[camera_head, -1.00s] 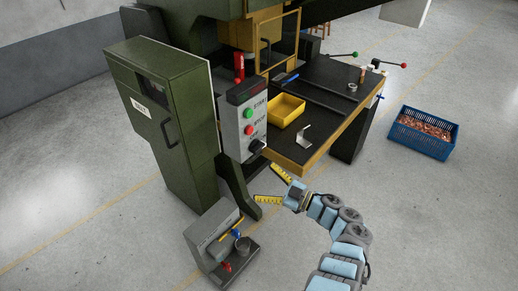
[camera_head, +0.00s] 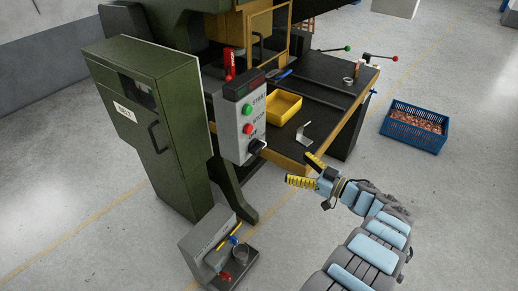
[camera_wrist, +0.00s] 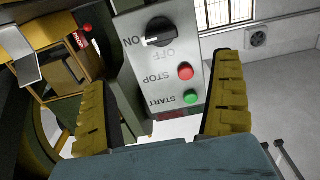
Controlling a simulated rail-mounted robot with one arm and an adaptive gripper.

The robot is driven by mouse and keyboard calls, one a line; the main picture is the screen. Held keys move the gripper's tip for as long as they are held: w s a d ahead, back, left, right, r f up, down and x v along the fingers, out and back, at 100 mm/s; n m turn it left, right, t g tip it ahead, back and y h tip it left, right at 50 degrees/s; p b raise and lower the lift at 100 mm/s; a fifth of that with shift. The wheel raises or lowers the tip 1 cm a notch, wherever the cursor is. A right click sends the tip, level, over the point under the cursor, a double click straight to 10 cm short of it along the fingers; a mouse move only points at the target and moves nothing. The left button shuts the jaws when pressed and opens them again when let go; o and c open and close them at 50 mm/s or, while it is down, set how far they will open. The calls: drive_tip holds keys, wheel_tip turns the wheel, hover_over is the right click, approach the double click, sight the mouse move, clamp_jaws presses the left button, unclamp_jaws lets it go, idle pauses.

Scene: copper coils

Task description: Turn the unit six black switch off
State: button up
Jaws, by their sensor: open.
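The black rotary switch (camera_head: 257,146) is at the bottom of a grey control panel (camera_head: 229,128), below the green START button (camera_head: 247,109) and red STOP button (camera_head: 247,129). In the wrist view the panel appears upside down, and the black switch (camera_wrist: 159,32) has a white mark pointing toward the ON label (camera_wrist: 131,41); the OFF label (camera_wrist: 163,54) is beside it. My gripper (camera_head: 302,170) is open and empty, to the right of and slightly below the switch, apart from it. In the wrist view its yellow fingers (camera_wrist: 165,100) frame the panel.
A green cabinet (camera_head: 150,130) stands left of the panel. A black worktable (camera_head: 325,105) with a yellow bin (camera_head: 284,107) and a metal bracket (camera_head: 303,136) lies behind my gripper. A grey unit (camera_head: 208,242) stands on the floor below. A blue crate (camera_head: 415,139) is at the right.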

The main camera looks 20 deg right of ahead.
sight(261, 149)
drive_tip(key=b+x, duration=0.2)
drive_tip(key=x, duration=1.2)
drive_tip(key=shift+w+a, duration=0.25)
drive_tip(key=shift+w, duration=0.1)
drive_tip(key=shift+r, duration=0.1)
drive_tip(key=c, duration=1.2)
